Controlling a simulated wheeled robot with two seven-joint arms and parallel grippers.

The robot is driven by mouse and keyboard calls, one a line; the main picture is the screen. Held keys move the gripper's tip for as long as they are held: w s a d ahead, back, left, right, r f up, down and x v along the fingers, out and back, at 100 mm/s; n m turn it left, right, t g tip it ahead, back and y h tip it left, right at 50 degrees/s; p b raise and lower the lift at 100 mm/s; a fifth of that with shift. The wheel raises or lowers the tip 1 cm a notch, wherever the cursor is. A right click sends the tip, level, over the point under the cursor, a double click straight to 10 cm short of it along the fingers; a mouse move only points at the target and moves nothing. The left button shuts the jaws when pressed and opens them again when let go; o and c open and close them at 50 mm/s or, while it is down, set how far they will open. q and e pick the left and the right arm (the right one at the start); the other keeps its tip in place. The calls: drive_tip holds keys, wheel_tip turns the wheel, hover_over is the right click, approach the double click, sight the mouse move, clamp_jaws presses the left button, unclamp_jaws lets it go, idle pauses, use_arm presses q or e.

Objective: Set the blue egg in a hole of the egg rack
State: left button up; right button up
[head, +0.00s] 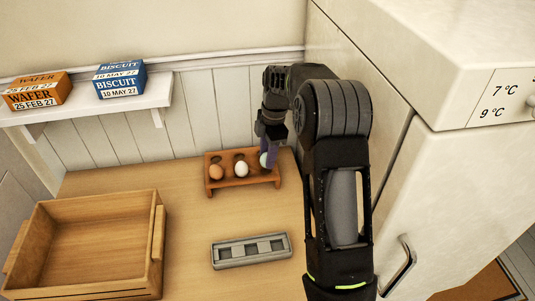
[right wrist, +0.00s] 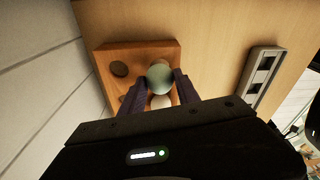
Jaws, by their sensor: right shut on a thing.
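The blue egg (head: 264,159) is a pale blue-green egg at the right end of the brown wooden egg rack (head: 243,185). My right gripper (head: 267,158) is shut on it, and in the right wrist view the egg (right wrist: 159,77) sits between the two fingertips, over the rack (right wrist: 138,51). I cannot tell whether its bottom touches the rack. A brown egg (head: 216,172) and a white egg (head: 241,169) sit in the rack to its left. The right wrist view shows a dark empty hole (right wrist: 119,69). My left gripper is not in view.
A grey tray with square openings (head: 218,260) lies in front of the rack. A wooden crate (head: 157,245) stands at the left. A white shelf (head: 88,112) holds a wafer box (head: 37,91) and a biscuit box (head: 120,80). A white fridge (head: 455,190) bounds the right side.

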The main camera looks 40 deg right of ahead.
drive_tip(key=shift+f+b, duration=0.85)
drive_tip(key=shift+f, duration=0.3)
idle(0.4)
drive_tip(key=o, duration=0.9)
drive_tip(key=shift+c, duration=0.2)
drive_tip(key=r, duration=0.5)
drive_tip(key=d+r, duration=0.1)
drive_tip(key=r, duration=0.2)
drive_tip(key=shift+s+b, duration=0.15)
drive_tip(key=shift+b, duration=0.25)
drive_tip(key=shift+a+f, duration=0.1)
drive_tip(key=shift+f, duration=0.05)
